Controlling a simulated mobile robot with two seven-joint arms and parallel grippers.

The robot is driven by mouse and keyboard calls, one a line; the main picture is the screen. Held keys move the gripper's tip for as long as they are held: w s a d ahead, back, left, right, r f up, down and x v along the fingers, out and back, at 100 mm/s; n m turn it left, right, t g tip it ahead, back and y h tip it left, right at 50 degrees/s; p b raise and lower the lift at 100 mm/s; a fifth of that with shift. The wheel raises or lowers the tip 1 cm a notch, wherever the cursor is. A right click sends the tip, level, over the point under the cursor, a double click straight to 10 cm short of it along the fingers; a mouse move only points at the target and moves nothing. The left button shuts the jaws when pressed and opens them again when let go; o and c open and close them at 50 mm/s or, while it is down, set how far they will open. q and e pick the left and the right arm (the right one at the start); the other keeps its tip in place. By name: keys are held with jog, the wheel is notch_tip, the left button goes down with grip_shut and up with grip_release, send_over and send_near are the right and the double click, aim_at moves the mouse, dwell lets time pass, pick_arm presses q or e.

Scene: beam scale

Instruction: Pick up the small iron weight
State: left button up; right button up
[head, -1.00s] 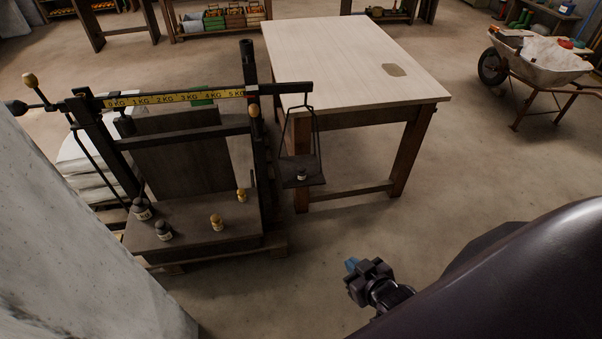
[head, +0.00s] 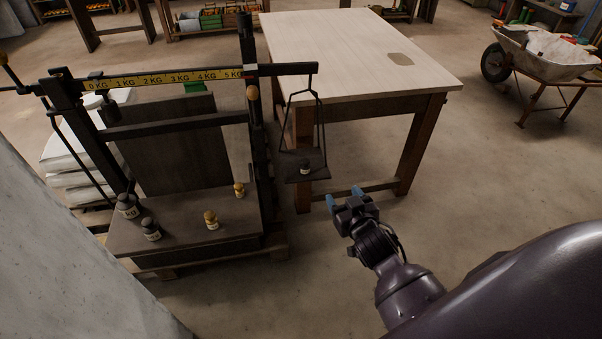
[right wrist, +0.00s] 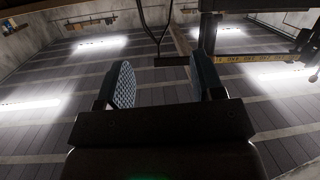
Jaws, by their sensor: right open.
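A small dark weight with a pale label (head: 305,168) stands on the hanging pan (head: 293,178) at the right end of the beam scale (head: 170,80). Two other dark weights, one larger (head: 128,206) and one smaller (head: 150,230), stand at the left of the scale's platform (head: 180,238). Two brass-coloured weights (head: 211,220) (head: 239,190) stand to their right. My right gripper (head: 343,197) is open and empty, right of the pan and apart from it. Its open fingers show in the right wrist view (right wrist: 165,82); no weight shows there. My left gripper is out of view.
A wooden table (head: 350,55) stands behind and right of the pan, its front leg close behind it. A wheelbarrow (head: 545,60) is at the far right. A pale wall or pillar (head: 60,260) fills the lower left. Floor in front of the pan is clear.

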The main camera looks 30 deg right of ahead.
jog(key=w+d+f+m+h+b, duration=0.1)
jog(key=w+d+f+b, duration=0.1)
jog(key=w+f+b, duration=0.5)
jog(key=m+t+h+b, duration=0.1)
jog(key=m+t+b, duration=0.1)
jog(key=b, duration=0.4)
send_near(305, 160)
jog(key=b+x, duration=0.1)
jog(key=x, duration=0.4)
jog(key=shift+w+a+r, duration=0.1)
jog(key=shift+a, duration=0.05)
jog(key=x, duration=0.2)
jog(key=b+x, duration=0.1)
jog(key=x, duration=0.1)
jog(key=shift+d+f, duration=0.25)
jog(key=shift+f, duration=0.1)
jog(key=shift+w+d+r, duration=0.1)
jog(key=shift+w, duration=0.15)
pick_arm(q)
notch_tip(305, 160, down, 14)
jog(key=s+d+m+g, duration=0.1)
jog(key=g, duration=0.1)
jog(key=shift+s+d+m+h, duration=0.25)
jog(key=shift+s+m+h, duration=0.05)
pick_arm(e)
jog(key=shift+w+r, duration=0.1)
jog(key=shift+w, duration=0.1)
